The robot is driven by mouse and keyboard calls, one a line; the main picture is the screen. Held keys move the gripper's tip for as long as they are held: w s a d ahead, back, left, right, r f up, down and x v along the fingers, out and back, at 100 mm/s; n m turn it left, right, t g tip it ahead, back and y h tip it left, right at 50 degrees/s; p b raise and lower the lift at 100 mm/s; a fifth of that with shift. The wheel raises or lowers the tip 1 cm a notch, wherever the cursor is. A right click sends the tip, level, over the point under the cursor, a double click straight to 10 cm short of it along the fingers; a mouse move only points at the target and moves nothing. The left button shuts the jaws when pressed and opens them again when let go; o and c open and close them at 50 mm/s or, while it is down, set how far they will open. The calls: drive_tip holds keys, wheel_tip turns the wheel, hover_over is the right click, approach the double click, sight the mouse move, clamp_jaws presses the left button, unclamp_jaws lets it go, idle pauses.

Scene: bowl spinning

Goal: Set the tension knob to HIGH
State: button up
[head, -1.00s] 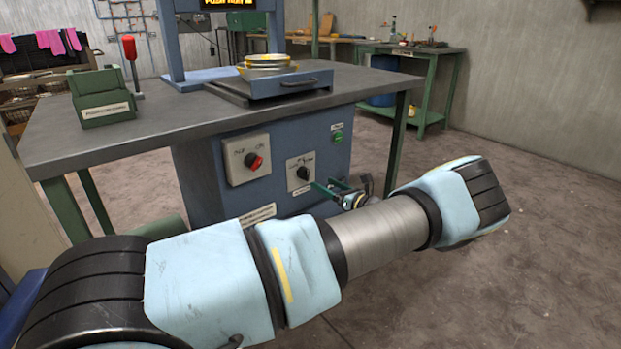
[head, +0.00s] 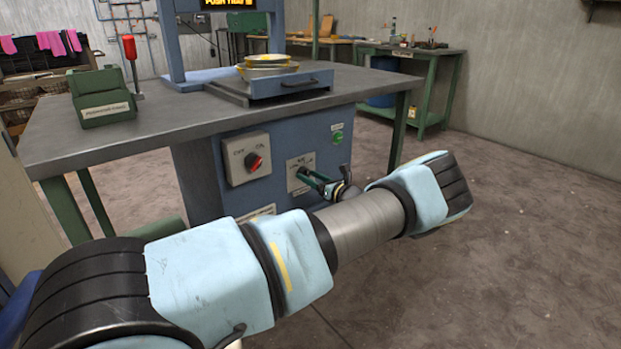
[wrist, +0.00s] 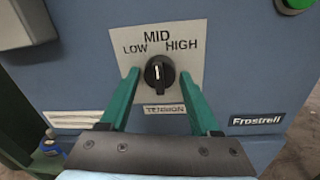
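The tension knob (wrist: 160,74) is round and black with a white mark, on a pale plate (wrist: 190,30) labelled LOW, MID and HIGH. The mark looks close to vertical, though I cannot tell its exact setting. In the wrist view, the green fingers of my gripper (wrist: 158,76) stand on either side of the knob, open, with a small gap visible on each side. In the head view, my gripper (head: 308,175) reaches the plate and hides the knob.
A red switch (head: 254,162) on a grey box sits left of the plate. A green button (head: 338,137) is up and to the right. The workbench top (head: 150,128) overhangs the panel, with a bowl (head: 267,62) on it.

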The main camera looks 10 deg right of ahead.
clamp_jaws()
drive_tip(key=shift+m, duration=0.3)
drive_tip(key=shift+f+m+t+p, duration=0.15)
drive_tip(key=shift+m+t+p, duration=0.35)
drive_tip(key=shift+m, duration=3.7)
drive_tip(key=shift+o, duration=1.7)
unclamp_jaws()
